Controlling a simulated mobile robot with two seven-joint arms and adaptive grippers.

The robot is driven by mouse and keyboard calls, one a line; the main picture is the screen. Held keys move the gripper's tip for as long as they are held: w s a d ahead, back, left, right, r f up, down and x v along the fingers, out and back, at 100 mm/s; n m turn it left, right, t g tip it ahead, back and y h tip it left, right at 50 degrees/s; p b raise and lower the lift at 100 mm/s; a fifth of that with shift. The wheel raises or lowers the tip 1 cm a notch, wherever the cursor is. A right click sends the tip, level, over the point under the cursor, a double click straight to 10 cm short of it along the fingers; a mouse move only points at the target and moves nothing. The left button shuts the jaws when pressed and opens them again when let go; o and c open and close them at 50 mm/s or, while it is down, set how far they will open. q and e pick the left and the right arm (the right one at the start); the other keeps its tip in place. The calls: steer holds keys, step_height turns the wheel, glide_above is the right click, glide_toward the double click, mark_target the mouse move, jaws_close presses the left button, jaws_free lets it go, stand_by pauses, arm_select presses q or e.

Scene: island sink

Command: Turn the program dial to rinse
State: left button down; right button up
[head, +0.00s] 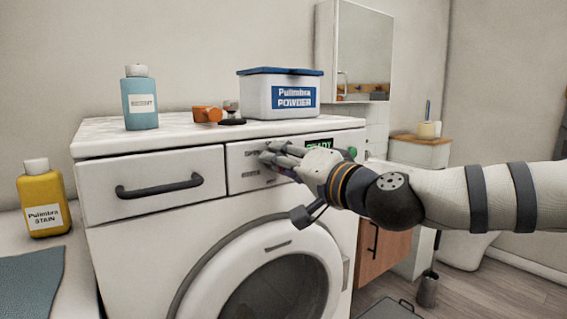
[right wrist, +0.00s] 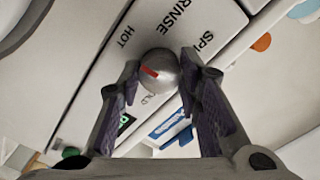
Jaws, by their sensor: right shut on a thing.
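The program dial (right wrist: 160,72) is a round silver knob with a red mark on its face. In the right wrist view the mark lies on the knob's left side. I cannot tell exactly which word it points at. The words RINSE, HOT and part of SPIN show around the dial, and another label is partly covered. My right gripper (right wrist: 153,76) has one finger on each side of the dial and is shut on it. In the head view the right gripper (head: 268,154) is at the washing machine's control panel (head: 240,177) and hides the dial. My left gripper is not in view.
The washing machine (head: 140,250) has a drawer handle (head: 160,187) left of the panel and a lit display (head: 319,143) right of it. A powder box (head: 270,97), a blue bottle (head: 141,105) and an orange item (head: 207,114) stand on top. A yellow bottle (head: 43,195) stands at left.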

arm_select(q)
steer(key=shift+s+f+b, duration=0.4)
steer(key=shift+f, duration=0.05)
arm_select(e)
steer(key=m, duration=1.2)
steer(key=shift+f+m, duration=0.1)
steer(key=shift+m, duration=0.2)
steer(key=o, duration=1.1)
steer(key=shift+o, duration=0.2)
